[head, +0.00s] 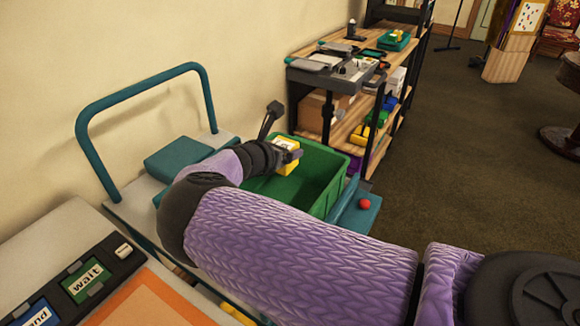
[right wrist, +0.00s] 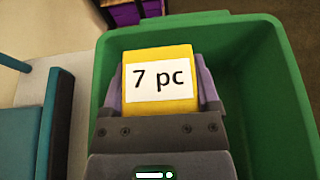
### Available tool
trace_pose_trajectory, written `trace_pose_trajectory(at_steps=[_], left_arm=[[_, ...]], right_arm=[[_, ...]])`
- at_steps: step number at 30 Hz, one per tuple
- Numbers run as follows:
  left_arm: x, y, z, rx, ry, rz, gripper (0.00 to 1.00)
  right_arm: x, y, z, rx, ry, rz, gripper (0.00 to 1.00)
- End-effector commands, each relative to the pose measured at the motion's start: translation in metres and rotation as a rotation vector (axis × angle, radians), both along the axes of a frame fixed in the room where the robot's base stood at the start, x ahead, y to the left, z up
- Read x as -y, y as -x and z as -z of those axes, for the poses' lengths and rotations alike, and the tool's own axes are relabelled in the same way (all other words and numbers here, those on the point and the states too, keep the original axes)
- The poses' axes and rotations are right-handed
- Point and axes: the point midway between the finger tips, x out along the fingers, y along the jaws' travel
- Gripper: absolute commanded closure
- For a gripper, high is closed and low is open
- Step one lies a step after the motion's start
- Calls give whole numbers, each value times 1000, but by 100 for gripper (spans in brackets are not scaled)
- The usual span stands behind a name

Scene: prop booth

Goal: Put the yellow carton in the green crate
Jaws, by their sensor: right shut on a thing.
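The yellow carton (head: 286,144) has a white label, which reads "7 pc" in the right wrist view (right wrist: 160,82). My right gripper (head: 290,155) is shut on the carton, with a finger on each side of it in the right wrist view (right wrist: 160,90). The carton is over the green crate (head: 324,190), whose walls surround it in the right wrist view (right wrist: 254,60). The crate's inside looks empty where it shows. My right arm hides part of the crate's near side. My left gripper is not in view.
The crate stands on a cart with a teal handle (head: 143,95). A teal box (head: 178,158) lies left of the crate, and a red ball (head: 364,204) is right of it. A loaded shelf (head: 345,75) stands behind. A board with a "wait" tile (head: 86,282) is at the front left.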

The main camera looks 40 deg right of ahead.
Motion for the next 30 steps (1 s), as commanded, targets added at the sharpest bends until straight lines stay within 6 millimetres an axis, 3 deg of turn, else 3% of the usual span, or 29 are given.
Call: trace_pose_trajectory(at_steps=[3, 7, 29, 30], left_arm=[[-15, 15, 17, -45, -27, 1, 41], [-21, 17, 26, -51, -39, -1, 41], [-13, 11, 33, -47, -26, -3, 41], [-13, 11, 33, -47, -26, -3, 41]], right_arm=[[0, 0, 35, -5, -1, -3, 85], [0, 0, 56, -3, 0, -1, 85], [-1, 0, 68, -1, 0, -4, 85], [0, 0, 67, -1, -1, -4, 19]])
